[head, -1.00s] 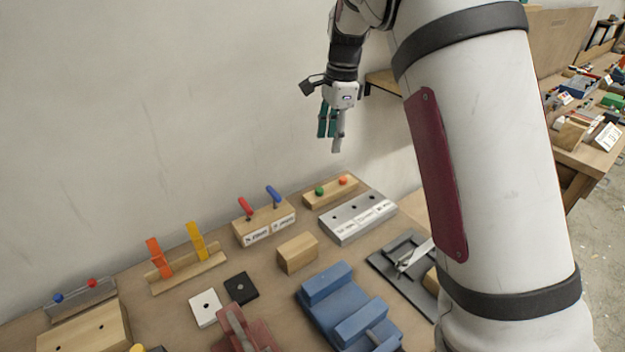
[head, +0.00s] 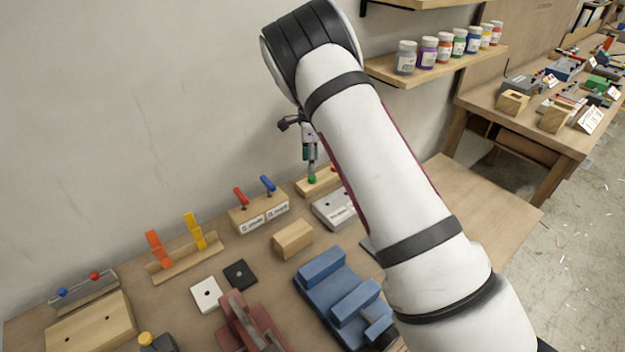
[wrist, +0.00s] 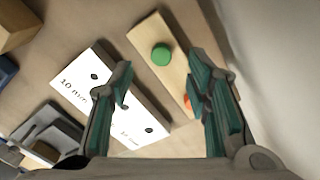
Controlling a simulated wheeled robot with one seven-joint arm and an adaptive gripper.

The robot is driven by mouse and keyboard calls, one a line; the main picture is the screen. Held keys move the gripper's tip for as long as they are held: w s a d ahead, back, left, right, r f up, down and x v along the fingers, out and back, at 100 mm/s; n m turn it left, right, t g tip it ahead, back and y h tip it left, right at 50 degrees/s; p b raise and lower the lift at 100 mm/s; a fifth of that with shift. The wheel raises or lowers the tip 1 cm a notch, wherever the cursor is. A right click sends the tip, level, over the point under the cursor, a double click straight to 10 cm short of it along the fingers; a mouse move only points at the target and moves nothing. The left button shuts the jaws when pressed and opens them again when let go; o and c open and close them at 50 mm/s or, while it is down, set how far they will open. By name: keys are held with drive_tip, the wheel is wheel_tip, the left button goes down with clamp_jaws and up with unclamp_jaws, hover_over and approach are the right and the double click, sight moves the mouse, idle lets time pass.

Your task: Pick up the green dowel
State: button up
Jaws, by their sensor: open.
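The green dowel (head: 312,180) stands in a light wooden block (head: 318,186) at the back of the bench, near the wall. In the wrist view its round green top (wrist: 161,55) shows between my fingertips as seen in the picture, with the block (wrist: 150,35) beneath it. My gripper (head: 310,162) points down just above the green dowel, open and empty. In the wrist view my gripper (wrist: 160,72) has its teal-padded fingers wide apart. An orange-red dowel (wrist: 188,101) in the same block is partly hidden by the right finger.
A grey block with holes (head: 333,208) and size labels lies beside the wooden block. A holder with red and blue handles (head: 258,213) is to the left. The wall (wrist: 285,60) is close behind. A shelf of jars (head: 440,62) is at upper right.

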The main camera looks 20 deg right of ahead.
sight(312, 177)
drive_tip(key=shift+d+f+p, duration=0.2)
drive_tip(key=shift+f+p, duration=0.65)
drive_tip(key=shift+f, duration=1.9)
drive_tip(key=c, duration=1.1)
